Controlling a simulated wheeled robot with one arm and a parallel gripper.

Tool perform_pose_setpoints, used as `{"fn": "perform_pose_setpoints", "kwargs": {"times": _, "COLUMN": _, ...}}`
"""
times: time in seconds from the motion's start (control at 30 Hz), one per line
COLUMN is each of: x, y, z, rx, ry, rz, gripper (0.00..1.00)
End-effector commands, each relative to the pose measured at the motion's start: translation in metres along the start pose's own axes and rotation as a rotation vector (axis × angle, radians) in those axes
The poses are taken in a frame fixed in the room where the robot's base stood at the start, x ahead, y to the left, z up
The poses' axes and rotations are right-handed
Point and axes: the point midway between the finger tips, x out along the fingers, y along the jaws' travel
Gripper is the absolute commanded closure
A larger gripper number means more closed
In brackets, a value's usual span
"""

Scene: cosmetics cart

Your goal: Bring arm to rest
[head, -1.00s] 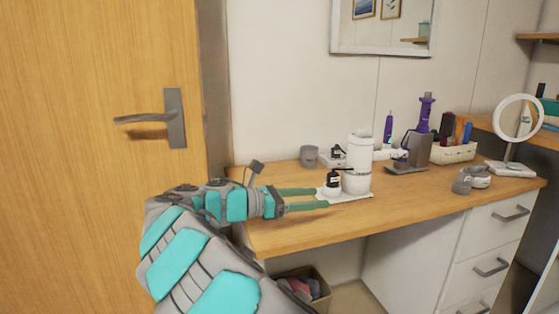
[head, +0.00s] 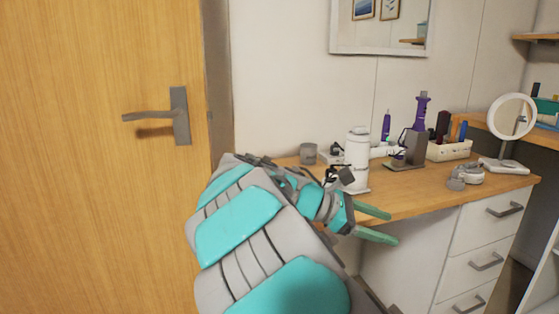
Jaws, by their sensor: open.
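My gripper (head: 383,225) is in the lower middle of the head view, with its two green fingers apart and nothing between them. The fingers point right, near the front edge of the wooden desk (head: 430,190). My teal and grey arm fills the lower middle of the view and hides the left part of the desk. My arm hides part of the tray.
A grey cup (head: 308,153) stands at the back left of the desk. A grey holder with a purple tool (head: 421,113), a white basket (head: 449,151) and a round mirror (head: 512,116) stand to the right. A wooden door (head: 80,200) is on the left. White drawers (head: 490,235) are below the desk.

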Motion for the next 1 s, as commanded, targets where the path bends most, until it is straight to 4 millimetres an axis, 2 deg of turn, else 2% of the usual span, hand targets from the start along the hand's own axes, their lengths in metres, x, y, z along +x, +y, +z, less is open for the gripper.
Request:
{"fn": "perform_pose_setpoints", "kwargs": {"times": 0.03, "x": 0.016, "y": -0.02, "z": 0.008, "rx": 0.061, "ry": 0.038, "rz": -0.055, "gripper": 0.33}}
{"fn": "perform_pose_setpoints", "kwargs": {"times": 0.1, "x": 0.035, "y": -0.048, "z": 0.013, "rx": 0.156, "ry": 0.097, "rz": -0.129, "gripper": 0.33}}
{"fn": "perform_pose_setpoints", "kwargs": {"times": 0.2, "x": 0.056, "y": -0.091, "z": 0.014, "rx": 0.29, "ry": 0.18, "rz": -0.24, "gripper": 0.33}}
{"fn": "perform_pose_setpoints", "kwargs": {"times": 0.3, "x": 0.068, "y": -0.134, "z": 0.009, "rx": 0.421, "ry": 0.26, "rz": -0.356, "gripper": 0.33}}
{"fn": "perform_pose_setpoints", "kwargs": {"times": 0.4, "x": 0.072, "y": -0.177, "z": -0.001, "rx": 0.548, "ry": 0.337, "rz": -0.473, "gripper": 0.33}}
{"fn": "perform_pose_setpoints", "kwargs": {"times": 0.57, "x": 0.063, "y": -0.244, "z": -0.024, "rx": 0.731, "ry": 0.44, "rz": -0.677, "gripper": 0.33}}
{"fn": "perform_pose_setpoints", "kwargs": {"times": 0.7, "x": 0.042, "y": -0.295, "z": -0.046, "rx": 0.872, "ry": 0.517, "rz": -0.852, "gripper": 0.33}}
{"fn": "perform_pose_setpoints", "kwargs": {"times": 0.8, "x": 0.025, "y": -0.325, "z": -0.06, "rx": 0.943, "ry": 0.548, "rz": -0.964, "gripper": 0.33}}
{"fn": "perform_pose_setpoints", "kwargs": {"times": 1.0, "x": 0.002, "y": -0.356, "z": -0.076, "rx": 1.022, "ry": 0.576, "rz": -1.091, "gripper": 0.33}}
